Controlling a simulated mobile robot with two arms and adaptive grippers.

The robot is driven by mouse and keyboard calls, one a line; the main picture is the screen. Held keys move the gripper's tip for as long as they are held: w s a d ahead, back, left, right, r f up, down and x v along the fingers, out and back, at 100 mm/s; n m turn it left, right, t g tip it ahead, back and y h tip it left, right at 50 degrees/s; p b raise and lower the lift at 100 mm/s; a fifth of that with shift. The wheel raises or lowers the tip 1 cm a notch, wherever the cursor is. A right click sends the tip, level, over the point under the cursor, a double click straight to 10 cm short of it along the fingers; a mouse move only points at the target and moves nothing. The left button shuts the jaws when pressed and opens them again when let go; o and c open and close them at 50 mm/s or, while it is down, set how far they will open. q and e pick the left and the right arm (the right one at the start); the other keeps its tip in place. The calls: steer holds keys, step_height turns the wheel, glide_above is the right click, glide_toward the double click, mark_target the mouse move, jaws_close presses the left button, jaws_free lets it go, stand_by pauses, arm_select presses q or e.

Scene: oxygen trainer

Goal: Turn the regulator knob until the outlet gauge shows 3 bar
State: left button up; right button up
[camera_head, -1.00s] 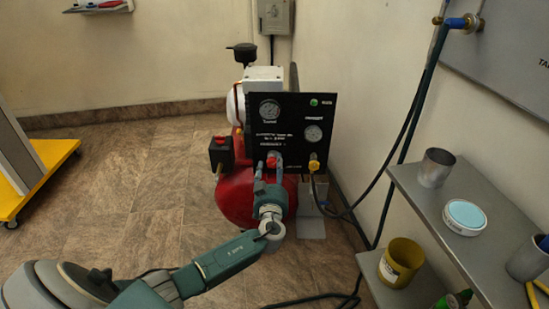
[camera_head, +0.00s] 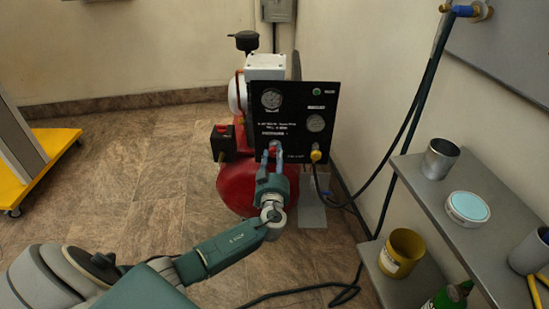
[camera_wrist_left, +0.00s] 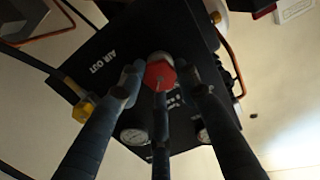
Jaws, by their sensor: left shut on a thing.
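The red regulator knob (camera_head: 272,150) is on the lower part of a black panel (camera_head: 294,142). It shows clearly in the left wrist view (camera_wrist_left: 159,75). My left gripper (camera_head: 273,155) reaches it from the front. In the left wrist view its dark fingers (camera_wrist_left: 158,82) are shut around the knob. Two round gauges are on the panel: one at the upper left (camera_head: 271,99) and one at the right (camera_head: 315,123), above a yellow fitting (camera_head: 316,156). Their needles and readings are too small to tell. My right gripper is not in view.
A red tank (camera_head: 232,190) stands below the panel. A dark hose runs from the fitting toward the right wall. A grey shelf (camera_head: 430,195) with cups is at the right.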

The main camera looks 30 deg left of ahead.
arm_select(q)
steer(key=shift+f+m+b, duration=0.1)
steer(key=shift+m+b, duration=0.3)
steer(key=shift+m, duration=0.1)
steer(key=shift+m+b, duration=0.55)
steer(key=shift+m, duration=0.15)
steer(key=shift+m+b, duration=0.45)
steer(key=shift+m, duration=0.45)
steer(key=m+b, duration=0.1)
steer(key=m, duration=0.2)
steer(key=shift+m, duration=1.3)
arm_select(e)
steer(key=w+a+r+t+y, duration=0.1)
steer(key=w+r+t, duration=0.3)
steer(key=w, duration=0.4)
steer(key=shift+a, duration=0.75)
arm_select(q)
steer(key=o, duration=1.2)
steer(key=shift+c, duration=0.2)
